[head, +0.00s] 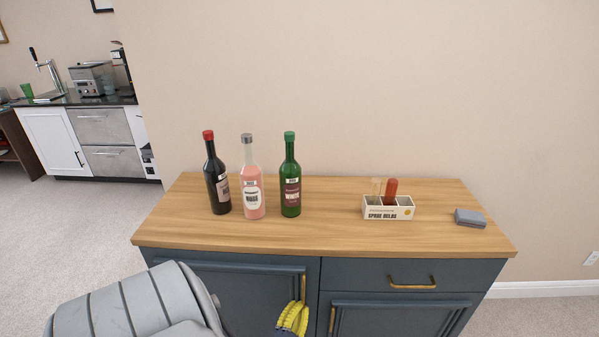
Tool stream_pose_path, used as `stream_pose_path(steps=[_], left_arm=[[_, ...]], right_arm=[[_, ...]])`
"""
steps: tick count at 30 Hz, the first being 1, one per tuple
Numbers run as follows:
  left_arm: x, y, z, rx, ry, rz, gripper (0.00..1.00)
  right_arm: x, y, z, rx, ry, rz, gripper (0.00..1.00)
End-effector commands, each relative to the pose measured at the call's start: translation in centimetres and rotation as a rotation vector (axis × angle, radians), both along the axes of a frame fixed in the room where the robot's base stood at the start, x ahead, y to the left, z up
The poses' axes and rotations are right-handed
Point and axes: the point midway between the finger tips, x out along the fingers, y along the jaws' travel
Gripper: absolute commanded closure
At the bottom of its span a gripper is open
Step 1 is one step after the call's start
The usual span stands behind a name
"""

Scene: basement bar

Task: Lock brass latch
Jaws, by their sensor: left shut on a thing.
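The dark blue cabinet (230,284) has a wooden top and a left door with an upright brass handle (304,284) near its right edge. My left gripper (293,318), with yellow ribbed fingertips, is at the lower end of this handle and is shut on it. The fingertips cover the handle's lower part, and the picture's bottom edge cuts off the gripper. A second upright brass handle (332,321) is on the right door. I cannot make out a separate brass latch. My right gripper is not in view.
On the wooden top (330,238) stand a dark bottle (217,180), a pink bottle (250,185) and a green bottle (290,180). A white divided box (388,212) and a grey block (470,218) are to the right. A drawer has a brass pull (412,286).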

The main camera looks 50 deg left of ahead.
Motion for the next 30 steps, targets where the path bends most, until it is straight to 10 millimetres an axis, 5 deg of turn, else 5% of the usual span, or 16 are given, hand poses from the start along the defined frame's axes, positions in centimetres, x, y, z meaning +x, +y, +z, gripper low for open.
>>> stream_pose_path(steps=[7,19,30], left_arm=[[0.0,0.0,0.0,0.000,-0.001,0.001,0.67],[-0.9,-0.5,-0.3,-0.002,0.001,0.000,0.67],[-6.3,-3.4,-1.6,-0.001,0.002,0.001,0.67]], right_arm=[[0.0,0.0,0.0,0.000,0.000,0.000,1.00],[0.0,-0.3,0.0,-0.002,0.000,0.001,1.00],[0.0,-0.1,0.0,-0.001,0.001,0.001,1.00]])
